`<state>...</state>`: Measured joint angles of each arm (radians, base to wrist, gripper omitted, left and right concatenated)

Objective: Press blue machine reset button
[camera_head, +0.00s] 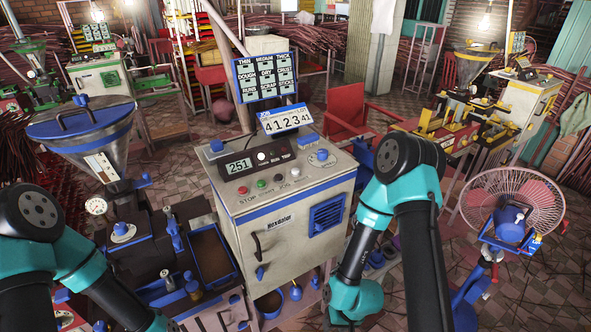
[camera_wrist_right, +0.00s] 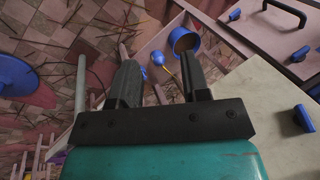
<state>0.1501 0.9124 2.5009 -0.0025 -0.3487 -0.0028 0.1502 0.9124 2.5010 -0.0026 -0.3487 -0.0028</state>
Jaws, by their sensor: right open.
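A blue knob (camera_head: 322,155) and a blue button (camera_head: 216,146) sit higher on the top. I cannot read which control is the reset. My right gripper (camera_wrist_right: 160,75) is open and empty in the right wrist view, low beside the cabinet and away from the panel. My left arm shows at left, its gripper out of view.
A display (camera_head: 238,165) reads 251, with a board (camera_head: 264,76) and number sign (camera_head: 285,119) behind it. A blue-rimmed hopper (camera_head: 82,122) stands left of the cabinet. A fan (camera_head: 510,205) stands at right. A small blue cup (camera_wrist_right: 183,41) lies beyond my right fingers. Space above the panel's front is clear.

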